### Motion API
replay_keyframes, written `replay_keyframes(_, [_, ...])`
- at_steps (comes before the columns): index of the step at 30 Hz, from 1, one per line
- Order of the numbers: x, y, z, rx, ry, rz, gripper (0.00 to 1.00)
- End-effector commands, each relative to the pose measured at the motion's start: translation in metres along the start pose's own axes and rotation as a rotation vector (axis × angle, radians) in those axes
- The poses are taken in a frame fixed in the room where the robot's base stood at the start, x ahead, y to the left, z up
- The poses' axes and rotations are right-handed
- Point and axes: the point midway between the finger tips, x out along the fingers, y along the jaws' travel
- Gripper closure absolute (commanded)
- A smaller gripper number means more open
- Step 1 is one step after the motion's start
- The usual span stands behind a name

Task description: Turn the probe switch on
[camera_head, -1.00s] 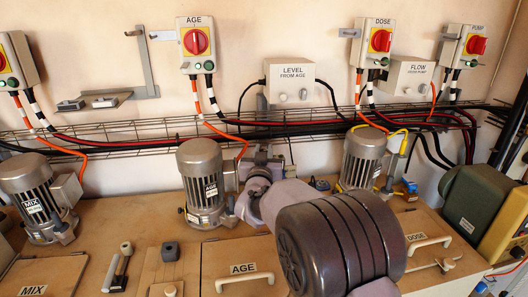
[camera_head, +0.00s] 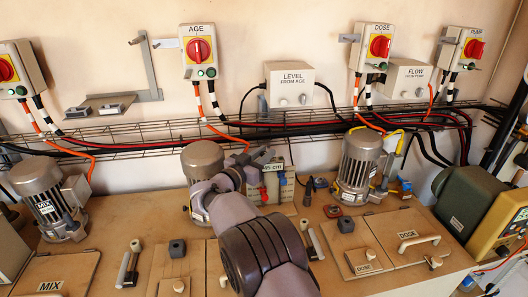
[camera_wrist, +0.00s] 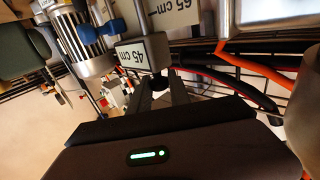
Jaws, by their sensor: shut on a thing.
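I cannot single out a switch marked as the probe switch. A pale block marked "45 cm" (camera_wrist: 138,56) shows in the wrist view just beyond my fingertips; a "65 cm" label (camera_wrist: 172,12) is above it. In the head view the "45 cm" block (camera_head: 272,167) stands behind the bench, just right of my gripper (camera_head: 240,163). In the wrist view my gripper (camera_wrist: 164,92) is shut on a small dark part by the "45 cm" block. The fingers hide much of this part, and its setting cannot be told.
The AGE motor (camera_head: 202,160) is partly behind my arm. The DOSE motor (camera_head: 358,165) stands to the right. A wire cable tray (camera_head: 130,147) and cables run along the wall. LEVEL (camera_head: 289,84) and FLOW (camera_head: 404,78) boxes hang above.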

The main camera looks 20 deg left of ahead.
Motion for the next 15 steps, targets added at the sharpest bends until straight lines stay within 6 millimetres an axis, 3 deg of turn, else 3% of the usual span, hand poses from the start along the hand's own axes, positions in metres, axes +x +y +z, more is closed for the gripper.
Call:
replay_keyframes(12, [0.0008, -0.0003, -0.005, 0.004, 0.008, 0.004, 1.0])
replay_keyframes(13, [0.0008, -0.0003, -0.005, 0.004, 0.008, 0.004, 0.71])
replay_keyframes(15, [0.0008, -0.0002, -0.0045, 0.003, 0.007, 0.004, 0.57])
